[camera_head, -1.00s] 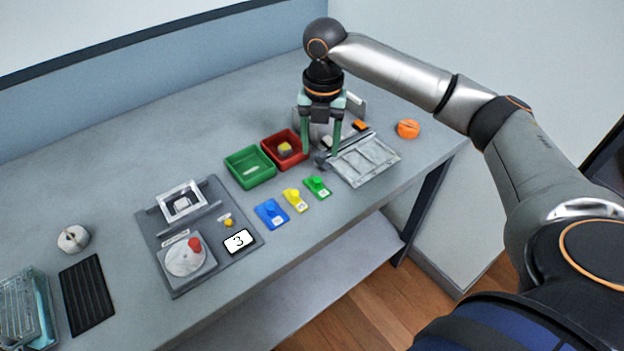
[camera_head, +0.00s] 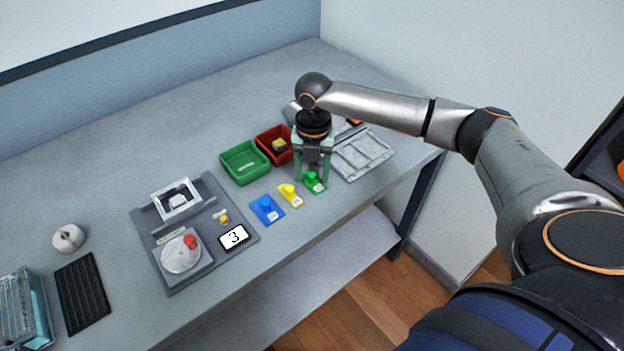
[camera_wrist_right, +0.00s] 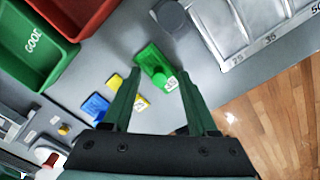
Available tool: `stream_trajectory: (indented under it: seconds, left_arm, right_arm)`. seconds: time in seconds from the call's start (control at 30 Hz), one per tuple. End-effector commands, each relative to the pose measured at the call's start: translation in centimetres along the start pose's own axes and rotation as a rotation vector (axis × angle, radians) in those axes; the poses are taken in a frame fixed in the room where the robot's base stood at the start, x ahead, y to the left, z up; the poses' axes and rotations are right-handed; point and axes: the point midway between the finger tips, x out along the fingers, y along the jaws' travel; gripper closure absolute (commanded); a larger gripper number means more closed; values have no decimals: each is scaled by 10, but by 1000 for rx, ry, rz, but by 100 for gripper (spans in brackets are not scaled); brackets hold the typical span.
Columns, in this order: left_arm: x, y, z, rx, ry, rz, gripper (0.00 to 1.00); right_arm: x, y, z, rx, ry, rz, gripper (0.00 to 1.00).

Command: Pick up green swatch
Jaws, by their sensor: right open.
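The green swatch (camera_head: 313,183) lies on the grey table at the right end of a short row of swatches. It has a raised knob and a small white label, and it also shows in the right wrist view (camera_wrist_right: 154,65). My right gripper (camera_head: 311,178) is open and empty, pointing down right over the green swatch. In the right wrist view its two green fingers (camera_wrist_right: 158,78) stand apart, with the swatch beyond and between their tips. Whether the fingers have reached the swatch's height I cannot tell. My left gripper is not in view.
Yellow (camera_head: 289,195) and blue (camera_head: 267,209) swatches lie just left of the green one. A green tray (camera_head: 232,174) and a red tray (camera_head: 264,141) stand behind. A grey compartment tray (camera_head: 362,155) lies to the right. The table's front edge is near.

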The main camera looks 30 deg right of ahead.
Motion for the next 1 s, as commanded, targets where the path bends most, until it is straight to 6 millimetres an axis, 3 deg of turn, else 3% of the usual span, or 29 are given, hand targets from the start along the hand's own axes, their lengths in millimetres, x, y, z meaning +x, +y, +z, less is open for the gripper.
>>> stream_trajectory:
  seconds: [0.07, 0.57, 1.0]
  left_arm:
    - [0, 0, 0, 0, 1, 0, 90]
    - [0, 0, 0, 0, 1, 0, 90]
    - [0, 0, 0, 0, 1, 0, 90]
  right_arm:
    - [0, 0, 0, 0, 0, 0, 44]
    - [-1, 0, 0, 0, 0, 0, 100]
    - [-1, 0, 0, 0, 0, 1, 100]
